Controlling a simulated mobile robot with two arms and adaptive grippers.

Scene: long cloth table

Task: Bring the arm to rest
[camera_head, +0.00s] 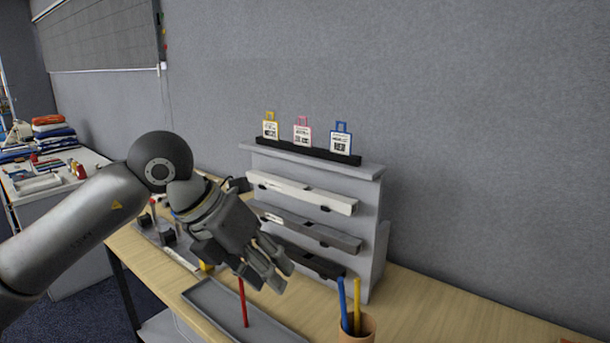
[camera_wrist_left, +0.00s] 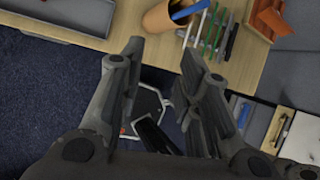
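My left arm (camera_head: 80,235) reaches in from the left in the head view. Its gripper (camera_head: 272,268) hangs in the air over the wooden table, in front of the grey shelf rack. In the left wrist view the fingers of the left gripper (camera_wrist_left: 160,58) are spread apart, with nothing held between them. Blue floor and the table edge show beyond the fingers. My right gripper is in neither view.
A grey tray (camera_head: 212,298) with a red stick (camera_head: 243,303) lies below the gripper. A brown cup (camera_head: 358,330) with blue and yellow sticks stands to its right. The grey rack (camera_head: 372,215) stands behind.

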